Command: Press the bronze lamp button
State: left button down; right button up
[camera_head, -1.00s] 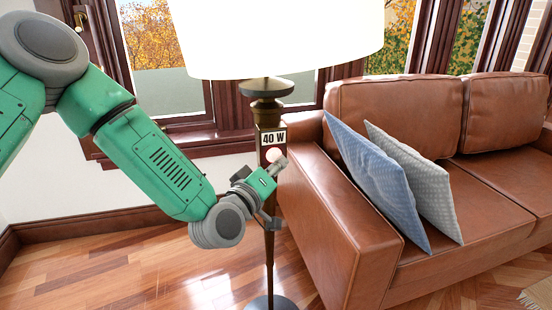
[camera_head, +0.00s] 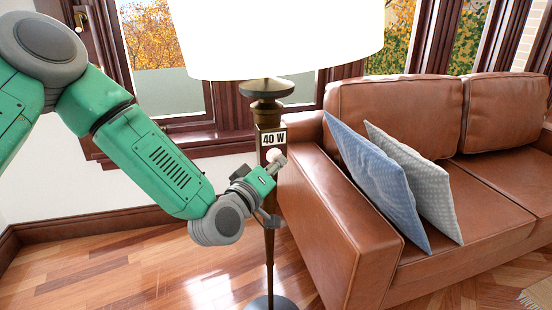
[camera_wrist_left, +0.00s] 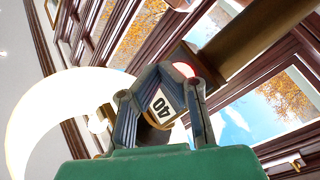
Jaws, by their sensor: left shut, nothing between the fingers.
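The floor lamp has a large bright white shade (camera_head: 285,38) and a thin dark bronze pole (camera_head: 269,265). A box on the pole carries a "40 W" label (camera_head: 273,139). A round, pinkish button (camera_head: 273,154) sits just below the label, partly covered by the fingers. My left gripper (camera_head: 279,163) is shut and empty, its fingertips at the button. I cannot tell whether they touch it. In the left wrist view the fingers (camera_wrist_left: 165,75) frame the label (camera_wrist_left: 162,106), with a reddish round part (camera_wrist_left: 184,69) behind the tips. My right gripper is not in view.
A brown leather sofa (camera_head: 330,215) with two cushions (camera_head: 385,180) stands close to the right of the lamp. Windows with dark wood frames (camera_head: 215,130) are behind it. The wooden floor (camera_head: 130,265) at the left is clear.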

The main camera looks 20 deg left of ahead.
pick_arm(q)
jog(key=shift+w+a, duration=0.15)
jog(key=shift+a, duration=0.05)
dwell(0.5)
jog(key=shift+s+d, duration=0.3)
jog(key=shift+s, duration=0.2)
jog(key=s+d, duration=0.3)
jog(key=s, duration=0.2)
jog(key=shift+d, duration=0.2)
dwell(0.5)
